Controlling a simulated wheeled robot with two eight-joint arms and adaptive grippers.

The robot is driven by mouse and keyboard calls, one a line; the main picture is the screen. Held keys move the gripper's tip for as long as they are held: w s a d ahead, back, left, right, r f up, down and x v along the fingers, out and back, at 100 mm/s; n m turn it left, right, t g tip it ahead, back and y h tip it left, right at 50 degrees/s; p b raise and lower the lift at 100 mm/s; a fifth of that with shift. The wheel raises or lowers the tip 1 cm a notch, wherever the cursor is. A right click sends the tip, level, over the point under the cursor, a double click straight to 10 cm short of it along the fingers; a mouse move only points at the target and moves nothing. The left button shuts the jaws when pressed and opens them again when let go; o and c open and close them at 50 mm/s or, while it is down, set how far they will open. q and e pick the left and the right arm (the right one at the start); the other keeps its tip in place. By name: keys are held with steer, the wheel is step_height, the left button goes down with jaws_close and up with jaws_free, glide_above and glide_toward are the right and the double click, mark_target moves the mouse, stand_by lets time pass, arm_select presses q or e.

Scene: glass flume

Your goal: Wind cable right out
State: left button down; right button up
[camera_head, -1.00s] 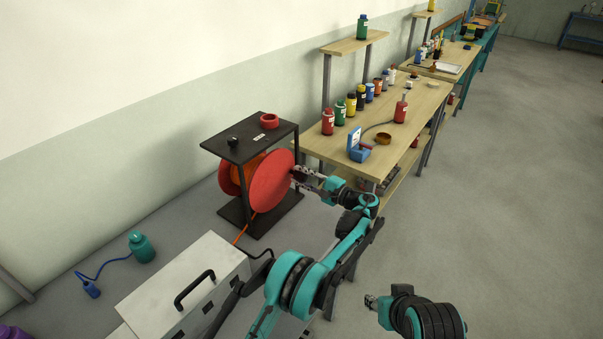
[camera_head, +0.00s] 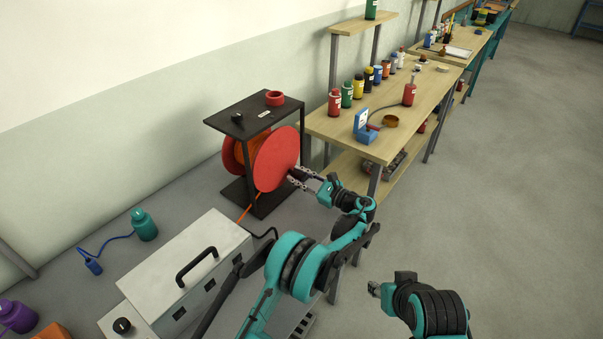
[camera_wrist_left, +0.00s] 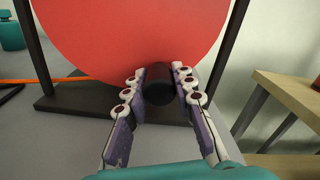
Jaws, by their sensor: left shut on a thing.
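A cable reel with red discs (camera_head: 274,160) stands in a black frame (camera_head: 252,117). My left gripper (camera_head: 296,178) is at the lower right part of the near disc. In the left wrist view, the left gripper (camera_wrist_left: 160,84) is shut on a dark round crank handle (camera_wrist_left: 158,92) that stands out from the red disc (camera_wrist_left: 135,35).
A wooden bench (camera_head: 400,120) with several bottles stands right of the reel. A white box with a handle (camera_head: 190,270) is in front on the left. The floor at right is clear.

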arm_select(q)
steer(key=shift+s+a+f+m, duration=0.3)
steer(key=shift+s+a+m, duration=0.15)
steer(key=shift+m, duration=0.45)
steer(key=shift+s, duration=0.1)
steer(key=c, duration=1.3)
jaws_free()
steer(key=shift+o, duration=0.2)
steer(key=v, duration=1.2)
